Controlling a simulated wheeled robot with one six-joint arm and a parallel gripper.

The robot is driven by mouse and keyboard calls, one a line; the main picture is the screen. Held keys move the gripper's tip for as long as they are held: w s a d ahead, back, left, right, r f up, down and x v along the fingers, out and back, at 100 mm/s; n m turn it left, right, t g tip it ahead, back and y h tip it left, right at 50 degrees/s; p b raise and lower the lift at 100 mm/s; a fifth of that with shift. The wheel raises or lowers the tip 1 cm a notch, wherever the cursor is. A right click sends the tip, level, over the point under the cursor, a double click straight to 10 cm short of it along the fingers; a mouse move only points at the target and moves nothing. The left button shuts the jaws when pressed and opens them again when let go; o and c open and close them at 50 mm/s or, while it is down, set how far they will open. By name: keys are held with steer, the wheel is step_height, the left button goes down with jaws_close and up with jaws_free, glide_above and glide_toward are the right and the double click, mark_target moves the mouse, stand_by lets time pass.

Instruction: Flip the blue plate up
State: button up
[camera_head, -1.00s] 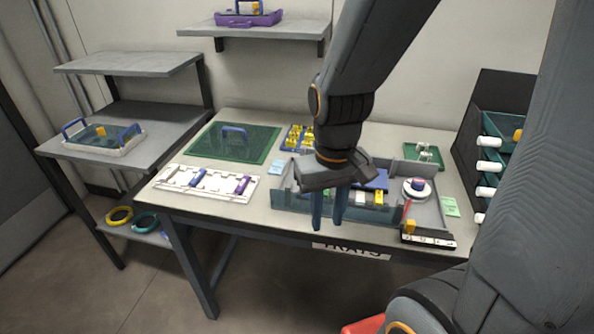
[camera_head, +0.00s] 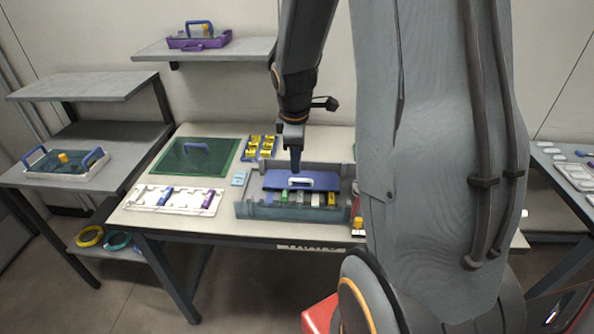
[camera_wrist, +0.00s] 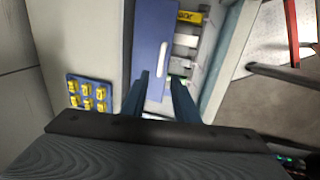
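The blue plate (camera_head: 275,181) lies over the back part of a grey-walled tray (camera_head: 262,211) on the table. It has a white handle (camera_head: 300,182) on its top. It also shows in the wrist view (camera_wrist: 150,35), with its white handle (camera_wrist: 163,58) running toward my gripper. My gripper (camera_head: 295,168) points down over the plate, close behind the handle. In the wrist view my gripper (camera_wrist: 160,82) is open, with its two fingers apart and nothing held between them. I cannot tell whether the fingertips touch the plate.
Colored pieces fill slots along the tray's front. A green panel with a blue handle (camera_head: 180,160), a white rack (camera_head: 150,197) and a blue holder with yellow pieces (camera_head: 260,147) stand to the left and behind. My arm hides the table's right side.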

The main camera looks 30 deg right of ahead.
glide_above(296, 187)
steer(key=shift+d+f+p, duration=0.1)
steer(key=shift+f+p, duration=0.2)
steer(key=shift+f, duration=2.8)
jaws_close()
